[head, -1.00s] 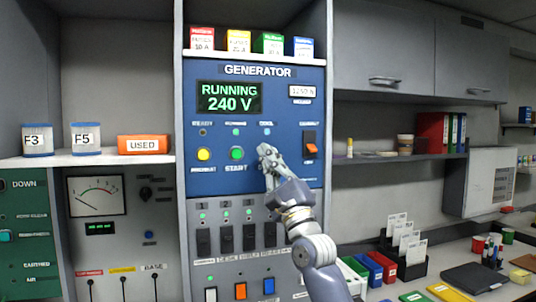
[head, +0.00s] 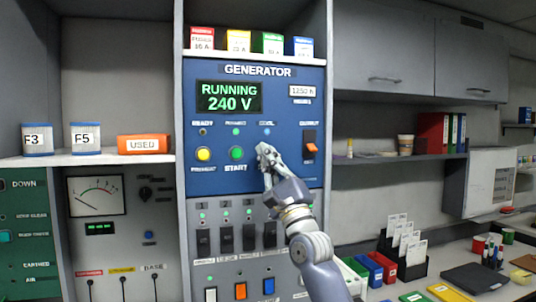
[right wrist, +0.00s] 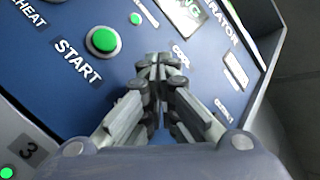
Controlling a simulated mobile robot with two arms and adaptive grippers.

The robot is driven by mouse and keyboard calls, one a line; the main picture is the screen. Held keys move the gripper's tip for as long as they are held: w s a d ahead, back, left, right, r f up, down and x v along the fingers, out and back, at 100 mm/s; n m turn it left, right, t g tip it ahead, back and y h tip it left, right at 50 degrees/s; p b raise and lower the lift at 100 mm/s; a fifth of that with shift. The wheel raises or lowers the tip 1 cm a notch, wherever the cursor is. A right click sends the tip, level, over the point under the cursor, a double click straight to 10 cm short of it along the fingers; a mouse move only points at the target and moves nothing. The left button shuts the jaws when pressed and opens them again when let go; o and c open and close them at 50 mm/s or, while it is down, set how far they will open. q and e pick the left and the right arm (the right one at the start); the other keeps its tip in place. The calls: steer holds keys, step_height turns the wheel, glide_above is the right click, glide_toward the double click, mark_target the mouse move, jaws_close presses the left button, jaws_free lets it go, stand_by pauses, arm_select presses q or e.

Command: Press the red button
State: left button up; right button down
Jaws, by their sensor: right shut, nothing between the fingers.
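The blue generator panel (head: 215,178) has a yellow button (head: 203,154) and a green START button (head: 237,153) in a row. No red button shows in either view; the spot to the right of START is covered by my right gripper (head: 262,150). That gripper is shut and empty, its fingertips close in front of the panel; I cannot tell whether they touch it. In the right wrist view its closed fingertips (right wrist: 160,64) lie right of the green button (right wrist: 103,40), below the COOL label. My left gripper is not in view.
The display (head: 229,97) reads RUNNING 240 V. An orange OUTPUT switch (head: 311,148) sits to the right of my gripper. Black breakers (head: 226,239) line the grey panel below. Coloured fuse boxes (head: 238,42) stand on the shelf above.

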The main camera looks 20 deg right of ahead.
steer(key=shift+w, duration=0.15)
stand_by(0.5)
steer(key=shift+s, duration=0.8)
steer(key=s+p, duration=0.2)
steer(key=s, duration=0.3)
steer(key=shift+d, duration=0.15)
steer(key=shift+f, duration=0.15)
